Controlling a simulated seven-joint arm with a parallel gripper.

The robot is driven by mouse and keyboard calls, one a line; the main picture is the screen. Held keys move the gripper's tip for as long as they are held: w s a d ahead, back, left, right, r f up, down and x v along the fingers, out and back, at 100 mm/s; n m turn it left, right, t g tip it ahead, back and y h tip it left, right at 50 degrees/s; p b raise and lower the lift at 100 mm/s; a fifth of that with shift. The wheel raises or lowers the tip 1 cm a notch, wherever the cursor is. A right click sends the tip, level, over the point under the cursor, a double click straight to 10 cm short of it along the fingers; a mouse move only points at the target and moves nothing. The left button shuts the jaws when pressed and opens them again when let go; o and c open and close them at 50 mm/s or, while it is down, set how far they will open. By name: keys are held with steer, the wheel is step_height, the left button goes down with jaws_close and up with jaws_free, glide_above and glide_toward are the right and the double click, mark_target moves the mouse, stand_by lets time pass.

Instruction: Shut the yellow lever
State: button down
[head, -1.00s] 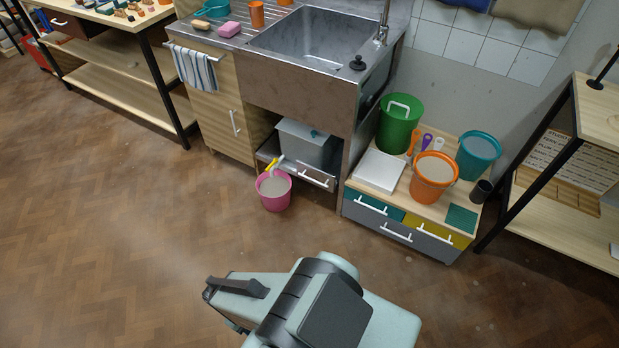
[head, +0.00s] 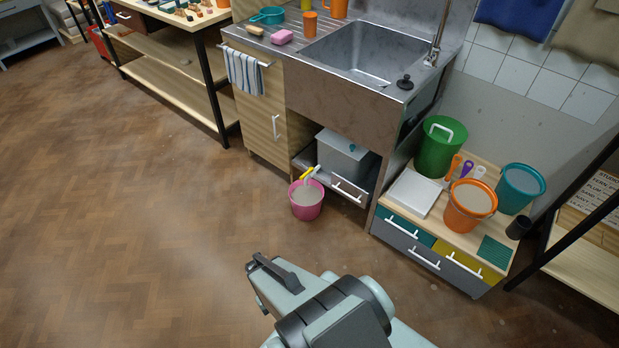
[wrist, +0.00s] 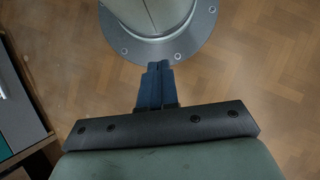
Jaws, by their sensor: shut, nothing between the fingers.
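The yellow lever (head: 307,173) is small and sits on a white tap at the front of a grey tank (head: 341,156) under the sink, low down. It is too small to tell whether it is open or shut. The tap's spout is over a pink bucket (head: 306,203) on the floor, which holds greyish contents. My gripper (wrist: 157,67) shows in the wrist view with its blue fingers together and nothing between them. The lever is not in the wrist view. In the head view my arm is at the bottom, in front of the bucket.
A low drawer cabinet (head: 428,261) carrying an orange bucket (head: 470,205), a green bin (head: 440,147) and a teal bucket (head: 521,188) stands right of the sink. A wooden cupboard (head: 262,122) stands left of the tank. The floor (head: 150,230) at left is clear.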

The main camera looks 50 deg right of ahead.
mark_target(305, 176)
steer(key=w+d+f+m+t+y, duration=0.15)
steer(key=w+d+m+t, duration=0.3)
steer(key=d, duration=1.15)
steer(key=w+d+f+m+t, duration=0.25)
steer(key=w+d+m, duration=0.3)
steer(key=d, duration=1.05)
steer(key=w+d+f+m+t, duration=0.1)
steer(key=w+d+m+t, duration=0.45)
steer(key=d, duration=1.05)
steer(key=w+d+r+m+t+h, duration=0.2)
steer(key=w+d+m+t, duration=0.3)
steer(key=m, duration=1.2)
steer(key=w+d+h, duration=0.1)
steer(key=w+d, duration=0.3)
steer(key=d, duration=0.2)
steer(key=shift+w+d+r, duration=0.2)
steer(key=shift+w+d, duration=0.1)
steer(key=shift+d, duration=0.1)
steer(key=shift+w, duration=0.1)
steer(key=x, duration=1.4)
steer(key=shift+d, duration=0.15)
